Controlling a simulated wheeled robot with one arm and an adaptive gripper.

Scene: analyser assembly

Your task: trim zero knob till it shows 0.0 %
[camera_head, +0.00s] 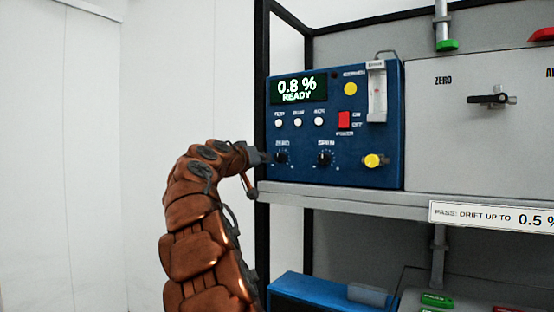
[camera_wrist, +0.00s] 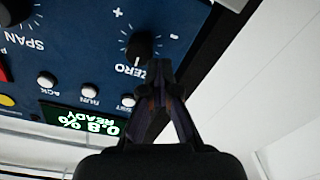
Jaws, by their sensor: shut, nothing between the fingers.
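The blue analyser (camera_head: 390,150) stands on a shelf, and its green display (camera_head: 298,88) reads 0.8 % READY. The black ZERO knob (camera_head: 281,158) is at the panel's lower left, and it also shows in the wrist view (camera_wrist: 143,47). My gripper (camera_head: 262,157) is just left of this knob in the head view. In the wrist view my gripper (camera_wrist: 160,72) is shut and empty, with its fingertips beside the knob, over the edge of the ZERO label. I cannot tell whether they touch the knob. The wrist view shows the panel upside down.
The SPAN knob (camera_head: 324,159) is right of ZERO, with a row of white buttons (camera_head: 298,122) above. A red power switch (camera_head: 344,119) and yellow knob (camera_head: 373,160) are further right. A black frame post (camera_head: 262,100) stands close left of the analyser.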

